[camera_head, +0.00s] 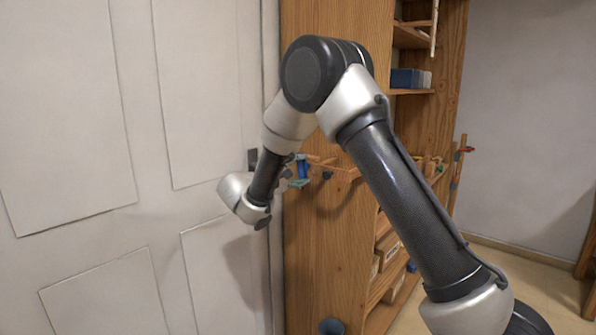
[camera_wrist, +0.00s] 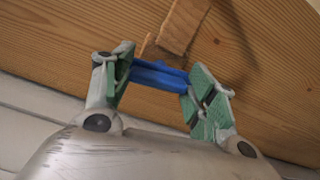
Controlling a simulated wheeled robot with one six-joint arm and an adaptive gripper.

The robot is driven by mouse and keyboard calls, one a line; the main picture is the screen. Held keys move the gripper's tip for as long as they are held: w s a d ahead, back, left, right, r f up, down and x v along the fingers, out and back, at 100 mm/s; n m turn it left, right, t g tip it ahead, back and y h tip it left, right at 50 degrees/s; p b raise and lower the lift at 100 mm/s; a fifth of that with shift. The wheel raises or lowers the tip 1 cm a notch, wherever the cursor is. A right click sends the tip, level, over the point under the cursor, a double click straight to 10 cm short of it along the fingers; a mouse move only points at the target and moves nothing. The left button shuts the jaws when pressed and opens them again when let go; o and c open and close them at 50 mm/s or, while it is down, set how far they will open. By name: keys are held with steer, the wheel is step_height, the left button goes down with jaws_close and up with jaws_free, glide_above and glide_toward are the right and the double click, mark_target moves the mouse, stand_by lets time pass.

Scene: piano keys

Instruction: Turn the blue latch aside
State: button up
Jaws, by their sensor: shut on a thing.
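The blue latch (camera_head: 303,167) is at the wooden cabinet's side panel, close to the door edge. It also shows in the wrist view (camera_wrist: 160,75) as a blue bar spanning between the two green finger pads. My gripper (camera_wrist: 163,80) is shut on the blue latch, one pad at each end of it. In the head view my gripper (camera_head: 297,171) is small and partly hidden behind my wrist. A wooden piece (camera_wrist: 183,25) stands on the panel just behind the latch. Whether the latch is turned I cannot tell.
The wooden cabinet (camera_head: 325,250) fills the middle, with a white panelled door (camera_head: 100,220) to its left. Shelves with a blue box (camera_head: 405,78) are at the right. A blue-grey cup (camera_head: 331,326) is low at the front. Open floor lies to the right.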

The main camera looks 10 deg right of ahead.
steer(key=shift+f+m, duration=0.1)
steer(key=shift+m, duration=0.7)
steer(key=o, duration=1)
steer(key=v, duration=1.2)
